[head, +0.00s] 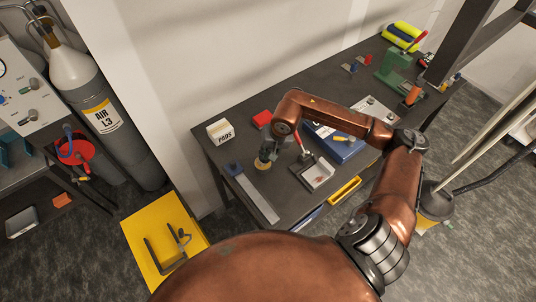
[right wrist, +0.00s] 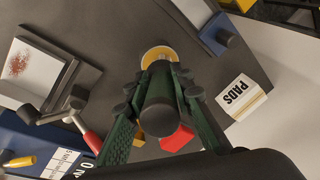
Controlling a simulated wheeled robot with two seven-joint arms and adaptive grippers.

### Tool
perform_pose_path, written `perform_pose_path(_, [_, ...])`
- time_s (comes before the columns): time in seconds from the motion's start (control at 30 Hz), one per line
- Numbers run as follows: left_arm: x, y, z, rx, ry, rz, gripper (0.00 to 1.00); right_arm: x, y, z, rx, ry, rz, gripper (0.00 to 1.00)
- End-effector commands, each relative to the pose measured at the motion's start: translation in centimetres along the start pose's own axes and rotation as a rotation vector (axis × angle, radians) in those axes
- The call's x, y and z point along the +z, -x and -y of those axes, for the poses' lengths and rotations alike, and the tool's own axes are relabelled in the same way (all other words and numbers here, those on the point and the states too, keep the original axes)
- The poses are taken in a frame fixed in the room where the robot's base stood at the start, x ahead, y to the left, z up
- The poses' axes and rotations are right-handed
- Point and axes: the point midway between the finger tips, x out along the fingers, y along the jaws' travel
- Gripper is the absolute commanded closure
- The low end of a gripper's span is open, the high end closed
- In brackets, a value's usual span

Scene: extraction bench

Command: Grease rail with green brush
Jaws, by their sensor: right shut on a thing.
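My right gripper (head: 268,152) points down over the left part of the dark bench. In the right wrist view its fingers (right wrist: 160,85) are shut on a dark, round-ended handle (right wrist: 160,112). The handle looks dark green to black; its bristles are hidden. Just beyond the fingertips is a yellow-rimmed disc with a pale middle (right wrist: 158,54), also low under the gripper in the head view (head: 262,165). I cannot tell if the held thing touches it. A pale flat rail (head: 259,200) with a blue end block (head: 234,169) lies left of the gripper. My left gripper is out of view.
A white PADS box (head: 220,130) and a red block (head: 262,119) stand behind the gripper. To its right are a tray with a stained white pad (head: 318,175), a red-handled tool (head: 304,150) and a blue case (head: 340,151). Bare bench lies between rail and tray.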

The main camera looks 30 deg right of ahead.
Motion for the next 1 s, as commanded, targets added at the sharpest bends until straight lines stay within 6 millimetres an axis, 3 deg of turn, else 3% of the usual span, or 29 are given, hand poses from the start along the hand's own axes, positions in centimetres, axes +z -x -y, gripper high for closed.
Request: perform_pose_path(1.0, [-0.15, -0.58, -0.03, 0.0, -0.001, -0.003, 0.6, 0.09, -0.2, -0.08, 0.002, 0.0, 0.002, 1.0])
